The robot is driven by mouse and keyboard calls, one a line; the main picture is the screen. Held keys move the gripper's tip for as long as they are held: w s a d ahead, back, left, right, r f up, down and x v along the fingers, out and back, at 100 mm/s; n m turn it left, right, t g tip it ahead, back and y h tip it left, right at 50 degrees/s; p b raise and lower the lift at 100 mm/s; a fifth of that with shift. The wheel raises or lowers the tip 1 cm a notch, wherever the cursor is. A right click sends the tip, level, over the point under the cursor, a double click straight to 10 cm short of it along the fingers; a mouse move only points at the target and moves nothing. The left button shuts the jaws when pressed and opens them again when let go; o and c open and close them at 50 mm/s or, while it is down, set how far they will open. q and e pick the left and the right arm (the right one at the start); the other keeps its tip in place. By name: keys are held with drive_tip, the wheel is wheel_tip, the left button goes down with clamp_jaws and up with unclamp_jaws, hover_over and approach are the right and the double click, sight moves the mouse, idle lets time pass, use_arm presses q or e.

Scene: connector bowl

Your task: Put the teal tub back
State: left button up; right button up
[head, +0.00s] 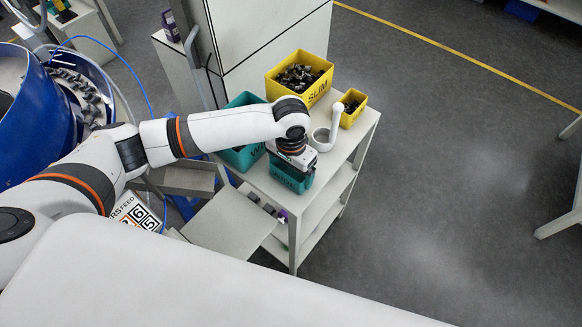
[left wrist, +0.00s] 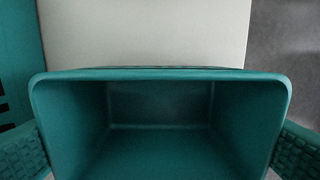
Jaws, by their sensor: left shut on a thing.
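The small teal tub (head: 289,180) is at the cart's top, near its front edge, with its label facing front. My left gripper (head: 292,160) is over it and shut on it. In the left wrist view the teal tub (left wrist: 160,140) is upright and looks empty, with a finger pad at each side. I cannot tell whether its base touches the cart top. A larger teal bin (head: 236,158) stands to its left, partly hidden by my left arm. My right gripper is not in view.
The white cart (head: 325,179) also carries a yellow bin (head: 317,91) and a small yellow tub (head: 358,99), both holding dark parts. A pale round holder with an upright handle (head: 335,123) stands behind the teal tub. A blue bowl machine (head: 30,125) is at left.

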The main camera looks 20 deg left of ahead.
use_arm(q)
drive_tip(key=o, duration=0.7)
drive_tip(key=shift+f, duration=0.1)
wheel_tip(320, 180, up, 12)
drive_tip(key=shift+r+b, duration=0.15)
drive_tip(key=shift+b, duration=0.25)
